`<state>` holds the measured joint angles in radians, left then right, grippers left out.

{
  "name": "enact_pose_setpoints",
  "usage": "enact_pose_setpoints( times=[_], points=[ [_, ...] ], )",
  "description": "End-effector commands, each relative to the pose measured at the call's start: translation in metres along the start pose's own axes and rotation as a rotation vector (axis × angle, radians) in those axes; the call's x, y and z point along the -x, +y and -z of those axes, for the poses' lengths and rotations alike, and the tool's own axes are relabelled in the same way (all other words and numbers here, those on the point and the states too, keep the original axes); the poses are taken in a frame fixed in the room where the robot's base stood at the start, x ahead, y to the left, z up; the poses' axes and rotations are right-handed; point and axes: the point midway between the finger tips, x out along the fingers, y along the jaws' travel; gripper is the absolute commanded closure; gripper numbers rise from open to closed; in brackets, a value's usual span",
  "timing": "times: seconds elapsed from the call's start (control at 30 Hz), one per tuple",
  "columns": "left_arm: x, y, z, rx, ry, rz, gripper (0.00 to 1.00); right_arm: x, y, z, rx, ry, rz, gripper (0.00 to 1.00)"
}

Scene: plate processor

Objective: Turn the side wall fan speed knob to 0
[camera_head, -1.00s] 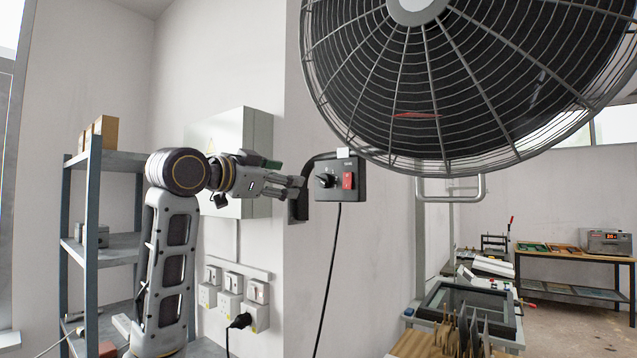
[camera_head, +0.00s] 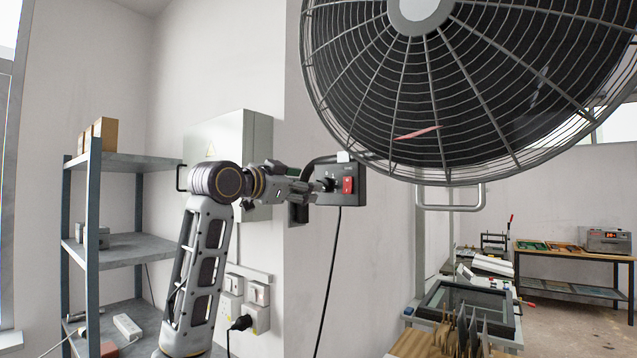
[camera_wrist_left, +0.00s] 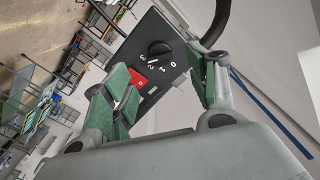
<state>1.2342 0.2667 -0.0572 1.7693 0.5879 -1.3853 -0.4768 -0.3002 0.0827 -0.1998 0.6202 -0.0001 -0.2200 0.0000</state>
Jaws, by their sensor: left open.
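The fan speed knob (camera_wrist_left: 159,48) is a round black dial on a dark control box (camera_wrist_left: 150,75), with numbers 0 to 3 around it. Its exact setting is hard to read. In the head view the knob (camera_head: 328,184) sits on the box's left half, beside a red switch (camera_head: 348,185); the switch also shows in the wrist view (camera_wrist_left: 138,82). My left gripper (camera_head: 316,187) is open just left of the knob, partly overlapping it. In the wrist view its green-padded fingers (camera_wrist_left: 166,85) are spread to either side of the box face, with the knob beyond them. My right gripper is out of view.
A large caged fan (camera_head: 470,90) with a red ribbon (camera_head: 418,132) hangs above and right of the box. A black cable (camera_head: 331,270) drops from the box. A grey wall cabinet (camera_head: 228,150), sockets (camera_head: 256,293) and a shelf (camera_head: 120,163) stand left. Benches are right.

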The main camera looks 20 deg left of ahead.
Motion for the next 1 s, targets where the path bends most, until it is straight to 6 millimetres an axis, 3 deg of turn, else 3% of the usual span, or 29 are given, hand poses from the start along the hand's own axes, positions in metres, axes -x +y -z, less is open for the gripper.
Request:
enact_pose_setpoints(
  times=[0.5, 1.0],
  points=[
    [-0.062, -0.001, 0.001, 0.001, -0.002, -0.001, 0.42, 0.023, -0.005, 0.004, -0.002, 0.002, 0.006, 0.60],
    [-0.072, 0.000, -0.001, 0.000, -0.001, 0.000, 0.42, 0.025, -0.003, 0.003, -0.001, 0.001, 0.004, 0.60]
  ],
)
